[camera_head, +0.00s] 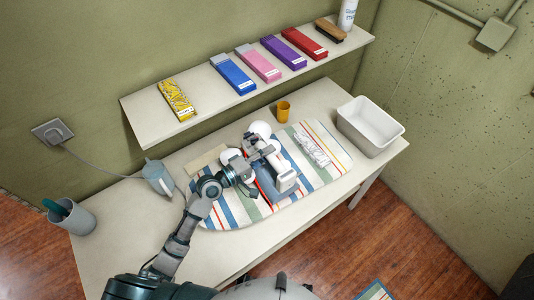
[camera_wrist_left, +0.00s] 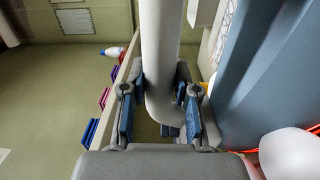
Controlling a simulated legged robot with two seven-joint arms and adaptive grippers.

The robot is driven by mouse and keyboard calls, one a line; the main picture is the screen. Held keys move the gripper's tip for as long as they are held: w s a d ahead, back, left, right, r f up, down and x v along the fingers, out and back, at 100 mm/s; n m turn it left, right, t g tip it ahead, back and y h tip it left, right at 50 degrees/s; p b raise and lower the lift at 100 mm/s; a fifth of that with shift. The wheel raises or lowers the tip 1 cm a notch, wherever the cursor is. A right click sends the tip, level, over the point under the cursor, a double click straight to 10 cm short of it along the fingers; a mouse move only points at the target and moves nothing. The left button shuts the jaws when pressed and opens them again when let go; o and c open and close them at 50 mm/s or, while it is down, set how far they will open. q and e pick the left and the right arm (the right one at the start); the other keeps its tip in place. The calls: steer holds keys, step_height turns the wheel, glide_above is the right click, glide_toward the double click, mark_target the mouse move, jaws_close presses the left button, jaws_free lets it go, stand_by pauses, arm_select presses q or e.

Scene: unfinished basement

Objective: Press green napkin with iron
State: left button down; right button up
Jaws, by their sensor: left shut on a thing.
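My left gripper (camera_head: 250,163) reaches over the striped ironing pad (camera_head: 334,158) on the table. In the left wrist view, its two fingers (camera_wrist_left: 155,105) close around the white curved handle of the iron (camera_wrist_left: 158,45). The iron's blue-grey body (camera_wrist_left: 265,70) lies to the right of the handle there. In the head view, the iron (camera_head: 285,181) is over the middle of the pad, partly hidden by my gripper; contact with the pad is unclear. I cannot make out a green napkin apart from the pad's stripes. My right gripper is not in view.
A white patterned folded piece (camera_head: 311,146) lies on the pad. A white bin (camera_head: 393,143), orange cup (camera_head: 283,112), grey-blue corded object (camera_head: 158,177) and grey holder (camera_head: 76,222) stand on the table (camera_head: 125,215). The shelf (camera_head: 147,122) above holds several coloured boxes.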

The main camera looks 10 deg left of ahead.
arm_select(q)
steer(key=shift+s+d+p, duration=0.65)
steer(key=shift+s+d, duration=0.1)
stand_by(0.8)
steer(key=shift+w+a+b, duration=0.7)
steer(key=shift+w+a, duration=0.55)
steer(key=shift+w, duration=0.05)
stand_by(0.7)
steer(key=shift+s+d+r+p, duration=0.1)
steer(key=shift+s+d+p, duration=0.15)
steer(key=shift+s+p, duration=0.1)
stand_by(0.4)
steer(key=shift+s+d, duration=0.2)
steer(key=shift+d, duration=0.1)
stand_by(0.7)
step_height(320, 180, up, 4)
steer(key=p, duration=0.3)
steer(key=shift+f+p, duration=0.25)
steer(key=shift+p, duration=0.15)
step_height(320, 180, up, 6)
steer(key=p, duration=0.5)
steer(key=shift+f+p, duration=0.1)
steer(key=shift+p, duration=0.25)
steer(key=shift+f, duration=0.1)
